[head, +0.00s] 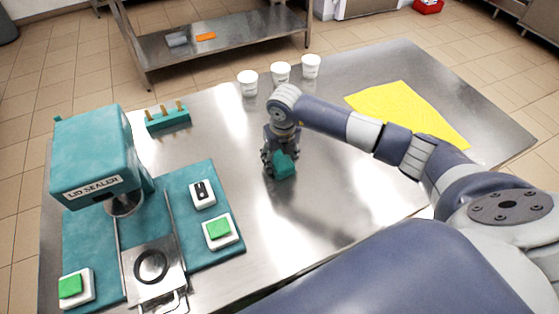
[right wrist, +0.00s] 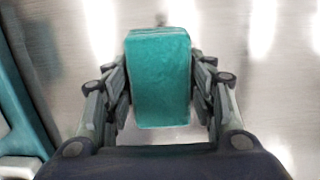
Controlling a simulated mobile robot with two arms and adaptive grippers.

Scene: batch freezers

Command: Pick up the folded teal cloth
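The folded teal cloth (head: 285,165) is a small thick block near the middle of the steel table in the head view. My right gripper (head: 281,160) points down over it. In the right wrist view the cloth (right wrist: 160,80) fills the space between the two fingers of the right gripper (right wrist: 160,90), which press against its left and right sides. The gripper is shut on it. Whether the cloth still touches the table is hard to tell. My left gripper is in neither view.
A teal lid sealer (head: 95,160) on its base stands at the left. A teal rack with pegs (head: 167,118) sits behind it. Three white cups (head: 280,73) stand along the back edge. A yellow cloth (head: 405,108) lies at the right behind my right arm. The table around the gripper is clear.

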